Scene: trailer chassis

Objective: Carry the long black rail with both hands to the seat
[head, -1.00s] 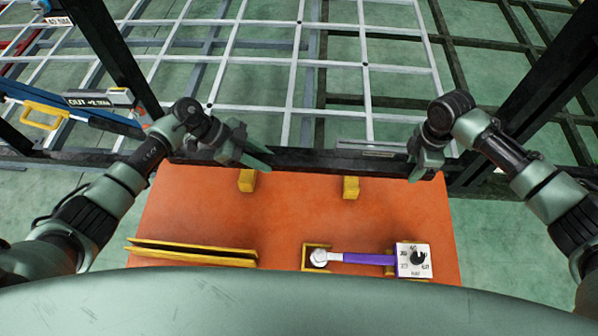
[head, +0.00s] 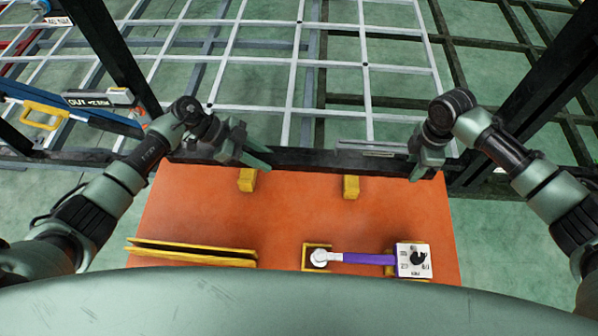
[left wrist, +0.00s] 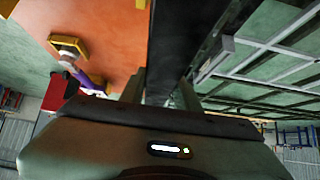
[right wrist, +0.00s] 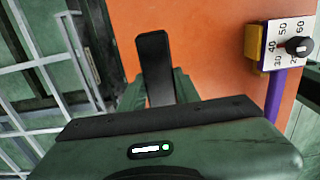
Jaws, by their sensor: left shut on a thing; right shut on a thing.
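The long black rail (head: 310,159) lies level across the head view, just beyond the far edge of the orange table. My left gripper (head: 254,156) is shut on it left of the middle, and the rail (left wrist: 176,45) runs between its fingers (left wrist: 162,92) in the left wrist view. My right gripper (head: 425,168) is shut on it near the right end. The right wrist view shows that blunt end (right wrist: 153,60) sticking out past the fingers (right wrist: 158,95). I cannot make out which part is the seat.
The orange table (head: 300,215) carries two yellow blocks (head: 247,180), a yellow slotted holder (head: 190,252) and a purple-handled tool (head: 365,258) with a white dial box (head: 413,260). Dark posts (head: 115,50) stand at both sides. A pale lattice (head: 290,70) lies beyond.

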